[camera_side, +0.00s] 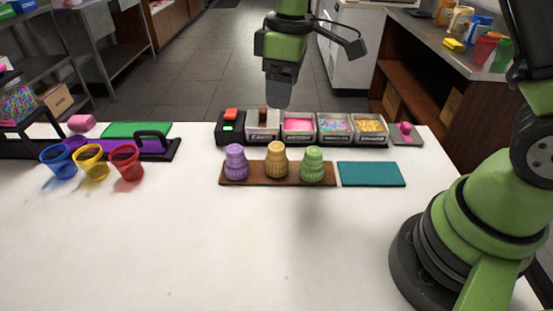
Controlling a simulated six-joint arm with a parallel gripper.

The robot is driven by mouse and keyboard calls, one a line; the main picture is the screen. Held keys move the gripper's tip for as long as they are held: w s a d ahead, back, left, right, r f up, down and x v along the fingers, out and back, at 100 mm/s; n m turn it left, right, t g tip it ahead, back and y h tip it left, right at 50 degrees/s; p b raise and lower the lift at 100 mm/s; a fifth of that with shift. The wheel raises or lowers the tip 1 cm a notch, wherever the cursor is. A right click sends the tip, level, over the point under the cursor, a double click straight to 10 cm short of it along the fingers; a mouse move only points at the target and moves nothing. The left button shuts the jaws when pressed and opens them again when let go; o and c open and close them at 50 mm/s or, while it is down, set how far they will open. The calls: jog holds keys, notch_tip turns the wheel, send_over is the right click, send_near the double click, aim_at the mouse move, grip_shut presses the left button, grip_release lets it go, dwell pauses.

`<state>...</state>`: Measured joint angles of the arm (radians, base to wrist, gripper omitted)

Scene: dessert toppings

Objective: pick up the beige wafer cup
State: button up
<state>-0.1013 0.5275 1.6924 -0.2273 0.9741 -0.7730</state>
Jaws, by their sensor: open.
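The beige wafer cup (276,160) stands on a brown board (228,181) near the middle of the table, between a purple cup (236,162) and a green cup (312,164). All three look upright and stand a little apart. My gripper (278,104) hangs pointing down, above and behind the beige cup, over the row of topping containers. It is apart from the cup and nothing shows in it. The gap between its fingers is hard to make out from this side.
Topping containers (335,139) stand in a row just behind the board. A teal mat (371,174) lies bare to its right. Blue (57,162), yellow (91,164) and red (127,163) cups stand at the left. The front of the white table (210,245) is clear.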

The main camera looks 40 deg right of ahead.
jog(key=n+g, duration=0.1)
jog(key=n, duration=0.1)
send_over(277, 146)
jog(key=f, duration=0.8)
jog(key=shift+s+a+f, duration=0.1)
jog(key=shift+a+f, duration=0.2)
jog(key=shift+f, duration=0.05)
jog(key=shift+d+f, duration=0.15)
jog(key=shift+f, duration=1.4)
jog(key=shift+d+f, duration=0.15)
jog(key=shift+f, duration=1.4)
jog(key=c, duration=0.8)
